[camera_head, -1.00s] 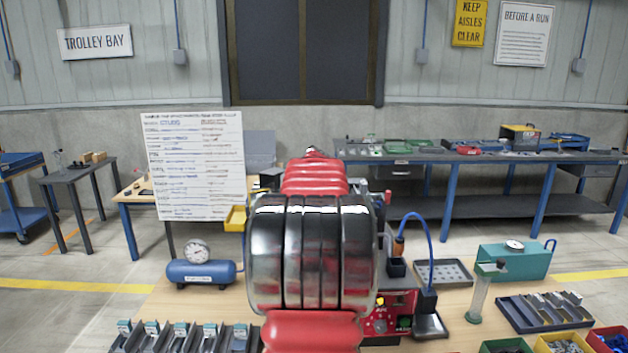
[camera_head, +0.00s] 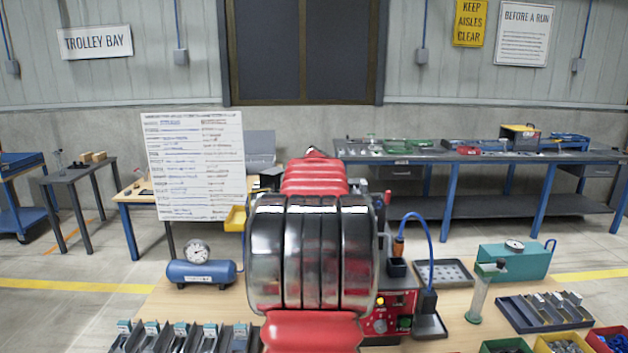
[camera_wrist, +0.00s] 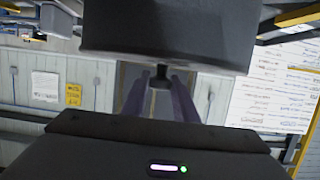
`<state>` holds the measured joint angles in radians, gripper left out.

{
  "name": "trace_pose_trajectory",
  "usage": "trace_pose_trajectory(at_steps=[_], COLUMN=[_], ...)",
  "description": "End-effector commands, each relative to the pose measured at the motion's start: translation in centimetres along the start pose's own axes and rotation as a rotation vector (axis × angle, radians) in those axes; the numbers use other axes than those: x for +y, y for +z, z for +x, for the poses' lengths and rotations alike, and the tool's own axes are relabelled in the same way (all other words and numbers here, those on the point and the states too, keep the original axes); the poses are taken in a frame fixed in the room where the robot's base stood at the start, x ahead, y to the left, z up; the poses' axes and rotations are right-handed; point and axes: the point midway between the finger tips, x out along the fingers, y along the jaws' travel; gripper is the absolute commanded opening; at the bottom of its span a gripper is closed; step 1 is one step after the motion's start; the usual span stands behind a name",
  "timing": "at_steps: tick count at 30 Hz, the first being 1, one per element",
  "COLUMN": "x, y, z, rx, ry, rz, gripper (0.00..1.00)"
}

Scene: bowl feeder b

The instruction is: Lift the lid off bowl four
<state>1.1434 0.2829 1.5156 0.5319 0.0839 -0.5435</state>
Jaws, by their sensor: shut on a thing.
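In the wrist view a broad dark grey lid (camera_wrist: 165,35) fills the top middle, with a short dark knob (camera_wrist: 160,80) on its face toward me. My gripper (camera_wrist: 160,76) has its two purplish fingers on either side of this knob, shut on it. The lid's outer part runs out of the frame at the top. No bowl can be made out, so I cannot tell whether the lid is clear of one. In the head view my red and silver arm hides the gripper, the lid and whatever lies behind it.
The head view shows a wooden bench (camera_head: 150,312) with a blue air tank (camera_head: 201,273), a red control box (camera_head: 392,316), a clear cylinder (camera_head: 480,295), a grey tray (camera_head: 444,272), a teal case (camera_head: 513,262) and parts bins (camera_head: 563,343). A white chart (camera_head: 194,165) stands behind.

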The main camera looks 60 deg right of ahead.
Motion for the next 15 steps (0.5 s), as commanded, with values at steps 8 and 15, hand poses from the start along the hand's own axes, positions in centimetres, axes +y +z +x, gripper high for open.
trace_pose_trajectory(at_steps=[8, 15], x=[0.06, 0.05], y=[-0.11, -0.16], z=[-0.03, -0.04], rx=[0.002, 0.002], ry=[0.001, 0.001], rz=[0.000, 0.000], gripper=[0.00, 0.00])
